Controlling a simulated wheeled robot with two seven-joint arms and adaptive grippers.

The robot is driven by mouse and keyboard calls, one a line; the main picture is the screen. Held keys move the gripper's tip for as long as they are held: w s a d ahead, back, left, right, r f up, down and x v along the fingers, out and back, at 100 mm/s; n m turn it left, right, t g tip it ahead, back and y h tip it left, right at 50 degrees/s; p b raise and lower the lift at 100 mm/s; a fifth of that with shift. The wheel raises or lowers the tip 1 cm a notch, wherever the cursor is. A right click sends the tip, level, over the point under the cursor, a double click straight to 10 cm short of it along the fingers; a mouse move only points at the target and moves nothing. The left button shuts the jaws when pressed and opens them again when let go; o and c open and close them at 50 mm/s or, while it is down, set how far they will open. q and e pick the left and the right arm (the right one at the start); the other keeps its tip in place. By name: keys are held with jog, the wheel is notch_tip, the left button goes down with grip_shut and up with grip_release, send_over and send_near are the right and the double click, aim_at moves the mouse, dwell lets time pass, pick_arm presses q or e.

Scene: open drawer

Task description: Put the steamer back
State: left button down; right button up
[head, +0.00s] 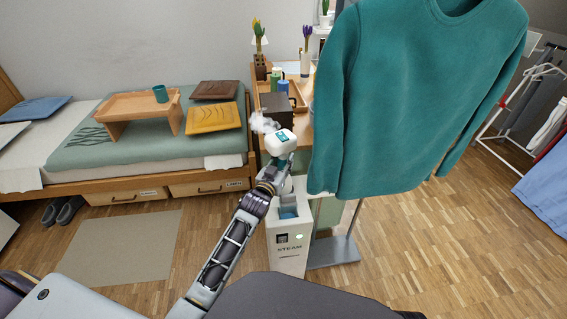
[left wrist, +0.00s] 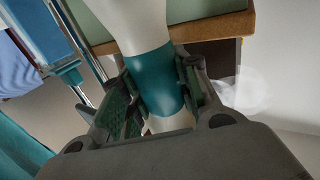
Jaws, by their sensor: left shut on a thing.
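The steamer (head: 281,143) is a white handheld head with a teal patch, with white steam puffing from its left side. My left gripper (head: 279,182) is shut on its handle. In the left wrist view, the steamer's teal grip band (left wrist: 160,82) is between the fingers of my left gripper (left wrist: 155,95). The white steamer base (head: 289,255), marked STEAM, stands on the floor just below, with an opening on top and a green light on its front. The steamer is held above this base, apart from its opening as far as I can see. My right gripper is not in view.
A teal sweater (head: 420,90) hangs right of the steamer on a stand with a grey foot (head: 334,252). A wooden cabinet (head: 300,132) with a dark box and cans is behind. A bed (head: 140,178) stands left. A clothes rack (head: 510,105) is far right.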

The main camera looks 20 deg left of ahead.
pick_arm(q)
jog(key=shift+r, duration=0.15)
jog(key=c, duration=1.1)
grip_release()
jog(key=shift+f, duration=0.2)
jog(key=shift+o, duration=0.2)
jog(key=shift+s+r, duration=0.1)
jog(key=shift+s, duration=0.55)
jog(key=shift+s+a+p, duration=0.1)
jog(key=shift+s+p, duration=0.2)
jog(key=shift+s, duration=0.35)
jog(key=shift+s+a, duration=0.1)
jog(key=shift+s, duration=0.95)
jog(key=shift+s+a+p, duration=0.1)
jog(key=shift+s+p, duration=0.3)
jog(key=shift+s, duration=0.65)
send_near(281, 165)
jog(key=shift+w+r+p, duration=0.1)
jog(key=shift+r+p, duration=0.05)
jog(key=shift+p, duration=0.25)
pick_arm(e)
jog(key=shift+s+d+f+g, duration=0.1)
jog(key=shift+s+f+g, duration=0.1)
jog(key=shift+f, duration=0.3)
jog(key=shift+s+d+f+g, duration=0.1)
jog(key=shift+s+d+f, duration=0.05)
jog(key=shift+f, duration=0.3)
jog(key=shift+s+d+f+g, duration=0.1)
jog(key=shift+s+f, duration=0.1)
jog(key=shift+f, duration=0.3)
